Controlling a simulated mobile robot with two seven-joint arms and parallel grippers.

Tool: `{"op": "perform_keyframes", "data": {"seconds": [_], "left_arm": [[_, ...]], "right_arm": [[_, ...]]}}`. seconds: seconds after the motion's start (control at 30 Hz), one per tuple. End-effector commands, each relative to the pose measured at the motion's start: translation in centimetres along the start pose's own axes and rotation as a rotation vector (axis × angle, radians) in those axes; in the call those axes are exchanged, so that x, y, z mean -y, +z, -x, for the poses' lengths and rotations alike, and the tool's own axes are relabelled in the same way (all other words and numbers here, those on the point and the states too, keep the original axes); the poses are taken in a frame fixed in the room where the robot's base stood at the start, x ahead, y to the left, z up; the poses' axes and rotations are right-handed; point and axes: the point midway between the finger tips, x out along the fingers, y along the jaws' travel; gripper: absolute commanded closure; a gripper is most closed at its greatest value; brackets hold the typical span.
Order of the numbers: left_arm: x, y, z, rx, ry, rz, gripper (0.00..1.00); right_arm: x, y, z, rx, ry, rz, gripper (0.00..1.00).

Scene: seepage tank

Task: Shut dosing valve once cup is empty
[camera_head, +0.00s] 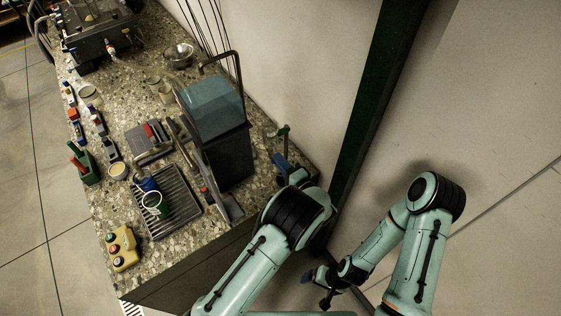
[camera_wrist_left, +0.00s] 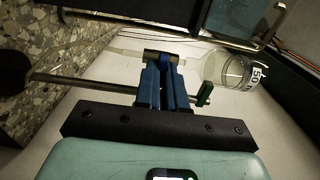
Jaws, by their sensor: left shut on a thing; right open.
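My left gripper (camera_head: 281,163) is at the back right end of the counter, beside the tank. In the left wrist view its blue fingers (camera_wrist_left: 164,84) are shut on the dosing valve (camera_wrist_left: 162,57), a small brownish body with a blue part between the fingertips. The clear cup (camera_wrist_left: 228,70), marked 50, is just right of the valve; I see no clear liquid level in it. The glass tank (camera_head: 212,105) stands on the counter. My right gripper (camera_head: 318,285) is open and empty, low in front of the counter's right end.
A metal rod (camera_wrist_left: 90,83) with a green end (camera_wrist_left: 204,94) crosses behind the fingers. A green clamp (camera_head: 284,131) stands near the left gripper.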

Motion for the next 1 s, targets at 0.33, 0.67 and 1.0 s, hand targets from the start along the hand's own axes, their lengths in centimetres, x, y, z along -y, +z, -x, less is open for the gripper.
{"op": "perform_keyframes", "data": {"seconds": [0.33, 0.67, 1.0], "left_arm": [[-0.07, -0.01, 0.06, -0.002, 0.001, -0.024, 1.00], [-0.07, 0.00, 0.06, -0.001, 0.001, -0.023, 0.65], [-0.16, 0.01, 0.95, -0.002, 0.002, -0.021, 0.65]], "right_arm": [[0.00, 0.00, 0.00, 0.000, 0.000, 0.000, 0.03], [0.00, 0.00, 0.00, 0.000, 0.000, 0.000, 0.03], [-0.28, 0.43, -0.35, 0.005, 0.002, -0.002, 0.03]]}}
